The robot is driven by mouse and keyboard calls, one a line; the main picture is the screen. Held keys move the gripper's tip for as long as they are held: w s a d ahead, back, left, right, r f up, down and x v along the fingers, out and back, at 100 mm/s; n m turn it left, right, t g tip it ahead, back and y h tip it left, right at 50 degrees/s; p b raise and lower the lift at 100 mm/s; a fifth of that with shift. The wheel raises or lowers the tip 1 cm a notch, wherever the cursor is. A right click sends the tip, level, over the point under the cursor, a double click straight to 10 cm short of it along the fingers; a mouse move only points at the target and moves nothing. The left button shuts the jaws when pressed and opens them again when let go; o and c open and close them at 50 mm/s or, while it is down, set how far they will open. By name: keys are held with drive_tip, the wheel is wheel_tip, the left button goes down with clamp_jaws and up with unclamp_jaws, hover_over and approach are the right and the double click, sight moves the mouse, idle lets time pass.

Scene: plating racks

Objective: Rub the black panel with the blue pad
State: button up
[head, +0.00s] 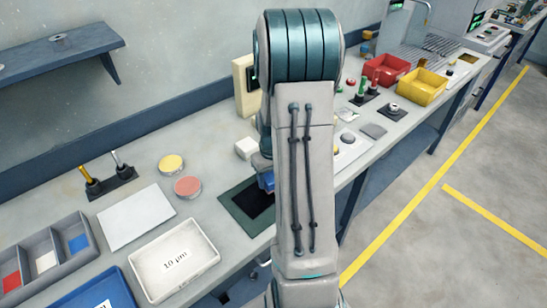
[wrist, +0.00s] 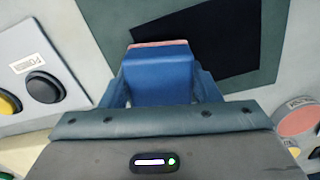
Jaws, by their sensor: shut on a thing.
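The black panel (head: 253,199) lies flat on the bench inside a dark green border, partly hidden behind my arm. It also shows in the wrist view (wrist: 228,38), beyond and to the right of the pad. My gripper (wrist: 160,90) is shut on the blue pad (wrist: 158,66), one finger on each side. The pad has a thin pinkish far edge and overlaps the panel's left part in the wrist view. In the head view a bit of the blue pad (head: 267,182) shows beside my arm, over the panel area. I cannot tell whether it touches the panel.
A white tray (head: 148,273) marked "10 µm", a white sheet (head: 136,217) and yellow and pink round lids (head: 187,186) are left of the panel. A small white block (head: 245,148) stands behind it. Red (head: 385,68) and yellow (head: 421,87) bins stand farther right.

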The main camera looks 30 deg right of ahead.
wheel_tip(320, 180, up, 3)
drive_tip(key=shift+a+p, duration=0.1)
drive_tip(key=shift+p, duration=0.35)
drive_tip(key=shift+r+p, duration=0.5)
drive_tip(key=shift+r, duration=0.2)
drive_tip(key=shift+r+p, duration=0.9)
drive_tip(key=shift+r, duration=0.6)
